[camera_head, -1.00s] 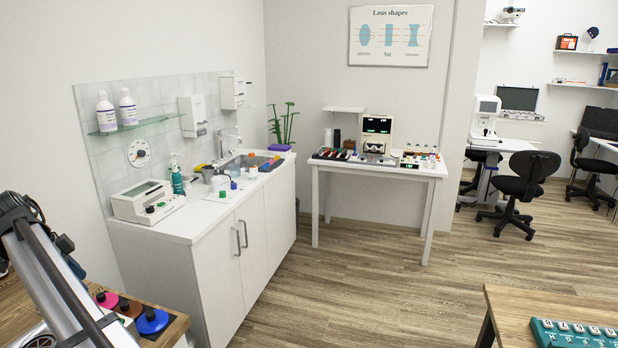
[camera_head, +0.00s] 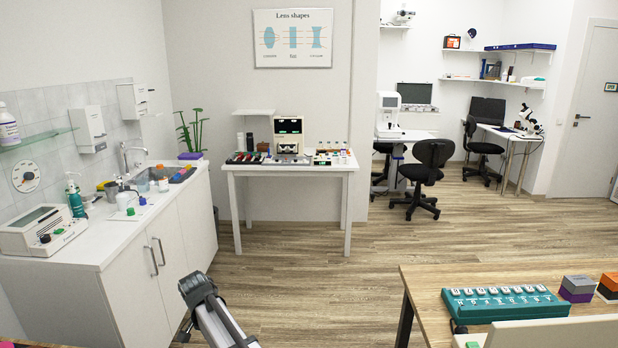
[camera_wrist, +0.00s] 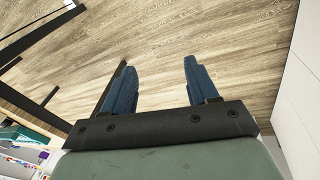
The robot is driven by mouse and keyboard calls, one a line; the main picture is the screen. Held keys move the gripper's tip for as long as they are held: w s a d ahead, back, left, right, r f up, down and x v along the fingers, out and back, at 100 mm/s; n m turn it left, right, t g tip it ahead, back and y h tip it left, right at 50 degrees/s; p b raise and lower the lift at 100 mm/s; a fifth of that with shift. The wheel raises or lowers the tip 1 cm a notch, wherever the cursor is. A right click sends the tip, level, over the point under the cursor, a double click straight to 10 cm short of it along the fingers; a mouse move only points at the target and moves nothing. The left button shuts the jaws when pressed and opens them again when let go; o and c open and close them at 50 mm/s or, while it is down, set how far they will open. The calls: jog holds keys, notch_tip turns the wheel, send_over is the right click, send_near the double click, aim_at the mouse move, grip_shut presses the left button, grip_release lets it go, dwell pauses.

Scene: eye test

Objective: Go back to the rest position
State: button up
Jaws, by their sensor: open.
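My gripper (camera_wrist: 158,63) shows in the wrist view with its two blue-grey fingers wide apart. Nothing is between the fingers, and only wood floor lies beyond them. In the head view a grey and black part of my arm (camera_head: 215,318) rises from the bottom edge, left of the middle, in front of the floor. The gripper's fingers cannot be made out in the head view.
A white sink cabinet (camera_head: 150,268) stands at left. A white instrument table (camera_head: 290,170) is against the back wall. A wooden table (camera_head: 422,292) with a teal keyed case (camera_head: 503,304) is at lower right. Open floor (camera_head: 310,275) lies between them.

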jog(key=s+d+f+n+y, duration=0.1)
jog(key=s+d+f, duration=0.4)
jog(key=d, duration=1)
jog(key=s+d+f+n, duration=0.15)
jog(key=d+f, duration=0.45)
jog(key=d, duration=0.8)
jog(key=s+d+f+y, duration=0.1)
jog(key=s+d+f, duration=0.45)
jog(key=d, duration=0.95)
jog(key=s+f+g, duration=0.3)
jog(key=s+f, duration=0.7)
jog(key=s, duration=0.4)
jog(key=s+f+g, duration=0.4)
jog(key=s+f, duration=0.6)
jog(key=s, duration=0.4)
jog(key=shift+s+a+f+g, duration=0.15)
jog(key=shift+s+f+g, duration=0.15)
jog(key=shift+s, duration=0.1)
jog(key=shift+w, duration=0.1)
